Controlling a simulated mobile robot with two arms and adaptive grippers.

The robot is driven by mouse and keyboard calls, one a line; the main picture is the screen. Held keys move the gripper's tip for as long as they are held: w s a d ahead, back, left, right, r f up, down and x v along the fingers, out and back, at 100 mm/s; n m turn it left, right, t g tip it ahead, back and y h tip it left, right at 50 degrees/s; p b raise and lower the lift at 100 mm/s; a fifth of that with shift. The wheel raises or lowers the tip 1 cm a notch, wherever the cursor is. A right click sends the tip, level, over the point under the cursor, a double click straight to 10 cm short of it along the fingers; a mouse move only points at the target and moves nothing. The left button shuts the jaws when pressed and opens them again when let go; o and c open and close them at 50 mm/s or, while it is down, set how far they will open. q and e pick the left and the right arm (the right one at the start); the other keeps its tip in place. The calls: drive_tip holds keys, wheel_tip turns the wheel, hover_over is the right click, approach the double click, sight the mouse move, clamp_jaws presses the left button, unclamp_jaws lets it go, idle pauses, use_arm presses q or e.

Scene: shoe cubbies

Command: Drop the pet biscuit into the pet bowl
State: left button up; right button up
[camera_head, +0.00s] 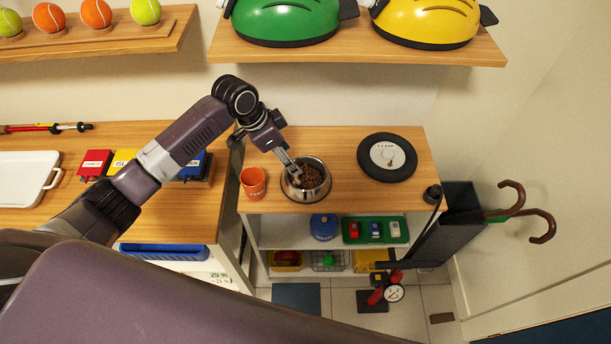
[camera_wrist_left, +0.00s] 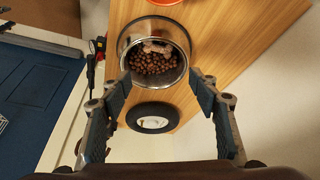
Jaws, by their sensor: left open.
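The metal pet bowl (camera_head: 313,195) stands on the wooden top of the shelf unit and holds brown kibble. In the left wrist view the bowl (camera_wrist_left: 183,65) shows a pale, bone-shaped pet biscuit (camera_wrist_left: 157,47) lying on the kibble inside it. My left gripper (camera_head: 293,171) is over the bowl, at its upper left side in the head view. In the left wrist view its two fingers (camera_wrist_left: 160,80) are spread wide, with nothing held between them. The biscuit is hard to make out in the head view. My right gripper is not in view.
An orange cup (camera_head: 253,182) stands left of the bowl, and a round black-rimmed dial (camera_head: 387,157) lies to its right. An umbrella stand (camera_head: 452,222) is at the right.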

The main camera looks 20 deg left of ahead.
use_arm(q)
drive_tip(key=v, duration=0.7)
drive_tip(key=shift+s+f, duration=0.1)
